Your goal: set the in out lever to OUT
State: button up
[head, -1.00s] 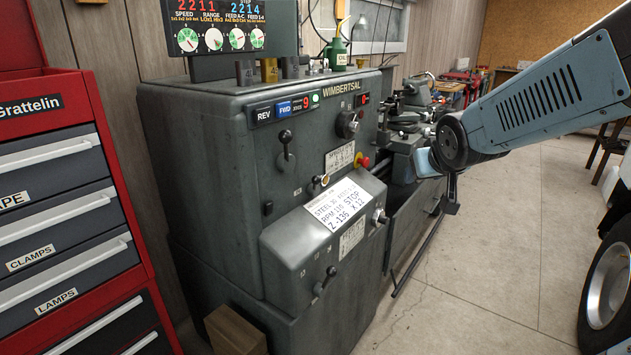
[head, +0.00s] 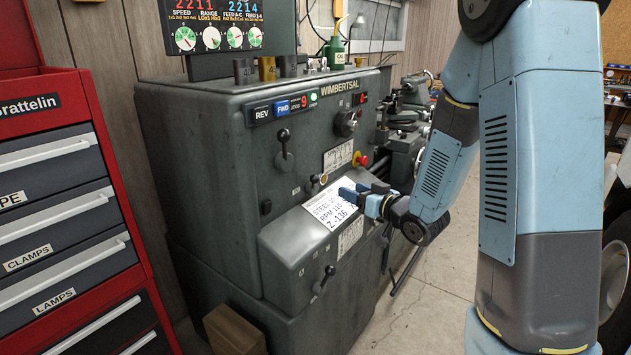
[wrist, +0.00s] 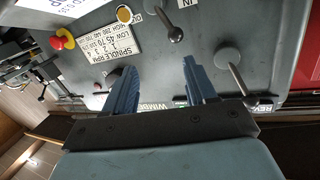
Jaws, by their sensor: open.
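A short lever with a dark ball (wrist: 175,34) stands between partly cut-off OUT and IN labels at the top of the wrist view. OUT is on its left, beside a brass disc (wrist: 124,14); IN is on its right. In the head view the small dark and brass fittings (head: 319,178) sit on the lathe front, left of the red stop button. My gripper (wrist: 160,72) is open and empty, its blue fingers apart from the lever. In the head view my gripper (head: 346,191) is in front of the placard, low and right of those fittings.
Another ball-ended lever (wrist: 248,104) is right of my fingers; it also shows on the upper lathe front (head: 284,148). A lower lever (head: 327,277), a red stop button (head: 361,160) and a placard (head: 330,210) are nearby. A red tool cabinet (head: 65,200) stands left.

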aim_at(315, 180)
jog(key=shift+y, duration=0.9)
jog(key=x, duration=0.4)
jog(key=a+f+x, duration=0.1)
jog(key=x, duration=0.4)
jog(key=s+x, duration=0.1)
jog(key=x, duration=0.4)
jog(key=shift+a+f, duration=0.15)
jog(key=shift+a, duration=0.05)
grip_shut()
